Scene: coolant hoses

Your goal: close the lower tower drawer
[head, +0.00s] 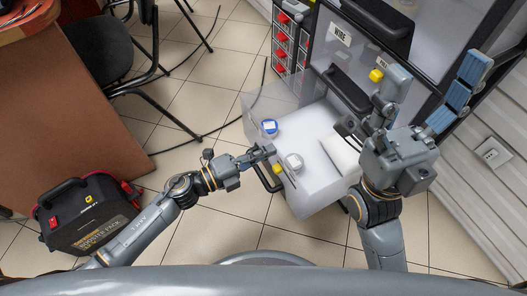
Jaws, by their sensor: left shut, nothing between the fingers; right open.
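The lower tower drawer (318,196) is a pale translucent box standing pulled out from the dark-framed tower (432,55). Its front faces lower left and carries a black handle (268,180). Inside lie a blue-and-white round item (269,127), a white round item (294,162) and a white block (341,155). My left gripper (268,152) is shut and empty at the drawer front, above the handle; I cannot tell whether it touches. My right gripper (428,85) is open, with fingers spread, above the drawer's right side and close to the tower. It hides part of both.
Another tower drawer with a "WIRE" label (341,34) is above. Red-fronted bins (282,48) stand beside the tower. A black chair (98,60) and brown desk (65,110) are at left, a booster pack (88,213) lower left. Tiled floor between is mostly clear, with a cable (225,125).

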